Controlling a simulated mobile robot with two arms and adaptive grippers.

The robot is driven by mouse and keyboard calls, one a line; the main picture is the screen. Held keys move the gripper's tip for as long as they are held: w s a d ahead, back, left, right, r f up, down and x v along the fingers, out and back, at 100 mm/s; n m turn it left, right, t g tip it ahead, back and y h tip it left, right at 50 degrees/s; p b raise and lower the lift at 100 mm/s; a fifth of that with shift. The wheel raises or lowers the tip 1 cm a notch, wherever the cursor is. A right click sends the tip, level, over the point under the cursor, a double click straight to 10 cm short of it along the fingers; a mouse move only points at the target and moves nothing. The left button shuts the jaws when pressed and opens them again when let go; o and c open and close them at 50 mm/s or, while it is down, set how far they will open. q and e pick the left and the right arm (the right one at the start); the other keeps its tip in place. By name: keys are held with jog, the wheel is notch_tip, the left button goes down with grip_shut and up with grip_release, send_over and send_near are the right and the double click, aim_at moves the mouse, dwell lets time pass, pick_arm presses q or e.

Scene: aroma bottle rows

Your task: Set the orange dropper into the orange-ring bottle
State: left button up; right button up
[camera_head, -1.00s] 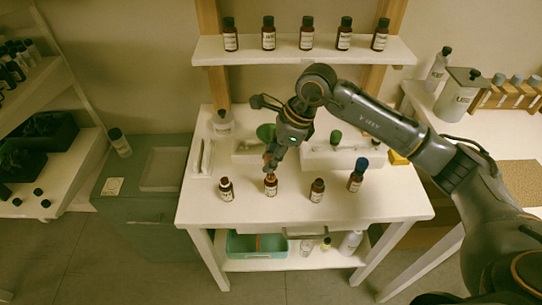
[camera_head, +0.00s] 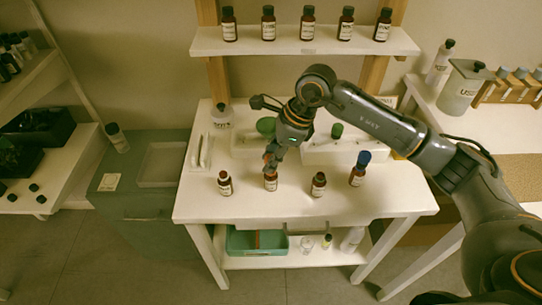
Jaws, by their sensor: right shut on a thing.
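My right gripper (camera_head: 270,164) reaches down over the table from the right and is shut on the orange dropper, which is mostly hidden between the fingers. It is right above the second brown bottle from the left in the front row, the orange-ring bottle (camera_head: 271,184). The bottle stands upright with a white label, and its neck is hidden by the fingertips. I cannot tell how deep the dropper sits in the neck. My left gripper is not in view.
Other brown bottles stand beside it: one on the left (camera_head: 225,184), one on the right (camera_head: 318,185) and a blue-topped one (camera_head: 359,170). Behind are white trays (camera_head: 345,153) with a green dropper top (camera_head: 337,131). The table's front (camera_head: 300,213) is clear.

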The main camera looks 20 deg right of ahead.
jog(key=shift+f, duration=0.1)
jog(key=o, duration=0.7)
jog(key=shift+r+p, duration=1.75)
jog(key=shift+r, duration=1.8)
